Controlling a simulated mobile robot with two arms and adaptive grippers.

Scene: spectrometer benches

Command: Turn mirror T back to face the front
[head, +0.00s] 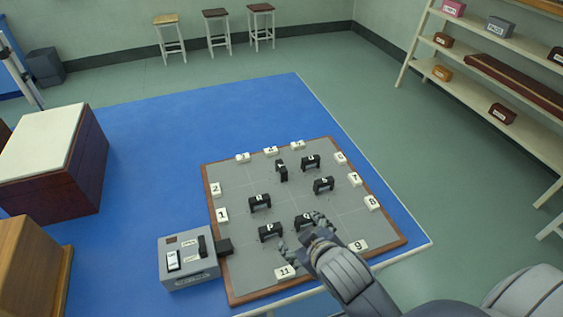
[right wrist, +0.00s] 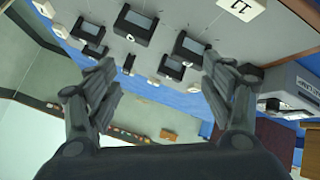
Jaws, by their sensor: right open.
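Several black block-like mirrors with white letter tops stand on a grey board (head: 240,270). One mirror (head: 282,173), at the board's back middle, stands turned side-on, unlike the others; I take it for mirror T, though its letter is too small to read surely. In the right wrist view a narrow dark block (right wrist: 128,65) between the wider ones seems to be it. My right gripper (head: 302,236) is open and empty over the board's front, well short of that mirror, partly hiding mirror Q (head: 303,219). It also shows spread in the right wrist view (right wrist: 158,64). My left gripper is out of view.
Mirrors P (head: 270,232), R (head: 260,202), S (head: 324,185) and U (head: 311,162) stand around. White number tiles line the board's edges, such as tile 11 (head: 285,272). A grey switch box (head: 189,262) adjoins the left edge. Bare board lies between the mirrors.

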